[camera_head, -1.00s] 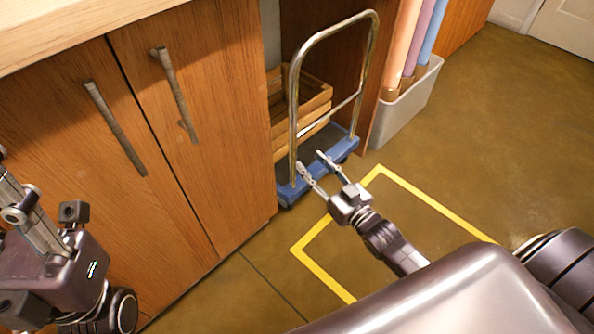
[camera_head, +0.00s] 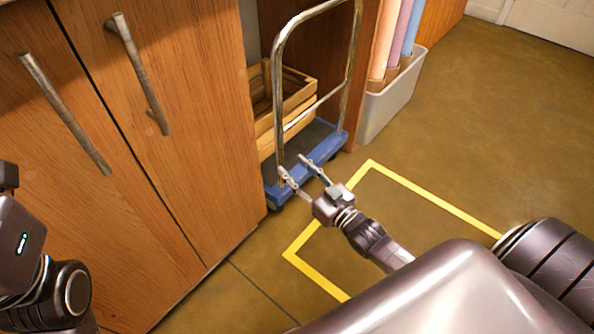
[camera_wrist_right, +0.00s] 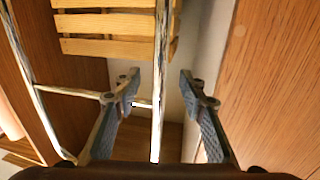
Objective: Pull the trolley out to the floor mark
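The trolley (camera_head: 325,149) has a blue deck and a chrome push handle (camera_head: 275,95). It stands in the bay beside the cabinet, with a wooden crate (camera_head: 295,117) on its deck. The floor mark (camera_head: 435,200) is a yellow outline in front of it, partly hidden by my right arm. My right gripper (camera_head: 293,166) is open by the handle's near post. In the right wrist view, the chrome post (camera_wrist_right: 160,80) lies between the two spread fingers, with gaps on both sides; its depth is unclear. My left arm shows at the left edge, but its gripper is out of view.
Wooden cabinet doors (camera_head: 165,190) with bar handles stand left of the trolley. A grey bin (camera_head: 392,108) with coloured rolls stands to its right. The floor to the right (camera_head: 500,110) is clear.

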